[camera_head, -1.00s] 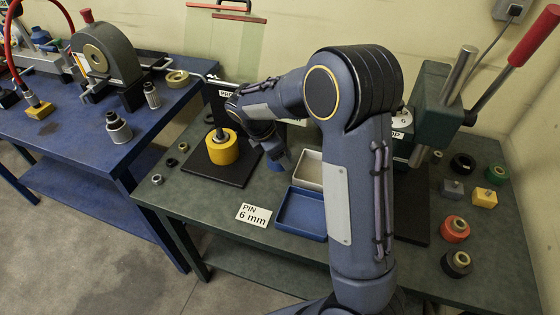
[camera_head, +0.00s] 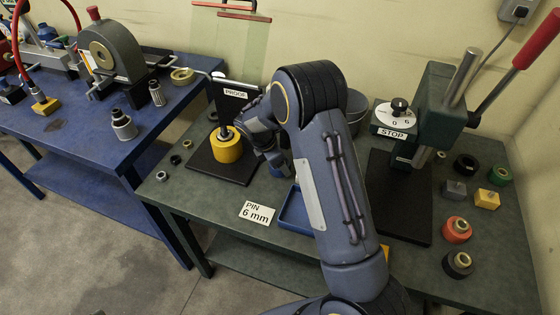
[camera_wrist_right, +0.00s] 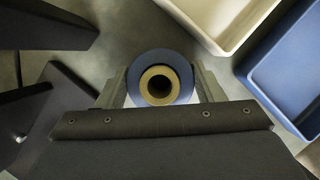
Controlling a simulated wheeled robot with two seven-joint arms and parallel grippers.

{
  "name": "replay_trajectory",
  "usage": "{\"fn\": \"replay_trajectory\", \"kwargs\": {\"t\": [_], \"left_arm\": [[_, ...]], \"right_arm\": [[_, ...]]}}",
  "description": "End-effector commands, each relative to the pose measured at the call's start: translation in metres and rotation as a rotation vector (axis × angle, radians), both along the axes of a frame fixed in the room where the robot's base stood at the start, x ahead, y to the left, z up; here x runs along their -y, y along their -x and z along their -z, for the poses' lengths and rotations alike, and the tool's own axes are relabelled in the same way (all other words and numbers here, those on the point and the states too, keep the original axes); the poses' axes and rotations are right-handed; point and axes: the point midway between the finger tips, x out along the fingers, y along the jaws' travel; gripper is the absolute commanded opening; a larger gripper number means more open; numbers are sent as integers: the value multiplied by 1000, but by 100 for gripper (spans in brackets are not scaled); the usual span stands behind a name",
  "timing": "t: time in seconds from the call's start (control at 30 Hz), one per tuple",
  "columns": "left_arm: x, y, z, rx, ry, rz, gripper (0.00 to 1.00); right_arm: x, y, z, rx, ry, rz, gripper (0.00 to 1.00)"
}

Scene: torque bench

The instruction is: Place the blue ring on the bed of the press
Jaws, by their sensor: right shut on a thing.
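My right gripper (camera_wrist_right: 160,100) is shut on the blue ring (camera_wrist_right: 160,58), which has a brass-coloured bore and sits between the two fingers in the right wrist view. The ring also shows in the head view as a small blue patch (camera_head: 278,171), partly hidden by my gripper, beside the proof stand. The press (camera_head: 436,105) stands at the right of the green bench, with a dial, a STOP label and a red-handled lever. Its dark flat bed (camera_head: 402,215) looks bare where it shows; my arm hides some of its left side. My left gripper is not in view.
The proof stand (camera_head: 205,168) carries a yellow cylinder (camera_head: 227,148). The blue tray (camera_head: 292,214) lies partly behind my arm; a pale tray (camera_wrist_right: 230,22) lies beside it. Red (camera_head: 456,229), yellow (camera_head: 487,199) and several other pieces lie right of the press.

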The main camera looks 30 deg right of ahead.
Motion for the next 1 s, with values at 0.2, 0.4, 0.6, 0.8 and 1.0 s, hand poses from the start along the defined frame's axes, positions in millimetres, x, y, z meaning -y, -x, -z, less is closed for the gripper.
{"fn": "replay_trajectory", "kwargs": {"t": [0.2, 0.4, 0.6, 0.8, 1.0], "left_arm": [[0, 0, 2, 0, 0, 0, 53], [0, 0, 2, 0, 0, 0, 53], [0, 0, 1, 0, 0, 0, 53], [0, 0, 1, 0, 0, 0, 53], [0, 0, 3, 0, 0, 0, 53]], "right_arm": [[0, 0, 3, 0, 0, 0, 68], [0, 0, 3, 0, 0, 0, 83], [0, 0, 2, 0, 0, 0, 83], [-7, -1, -17, 3, -1, -1, 83], [-24, -3, -58, 6, -3, -2, 83]]}}
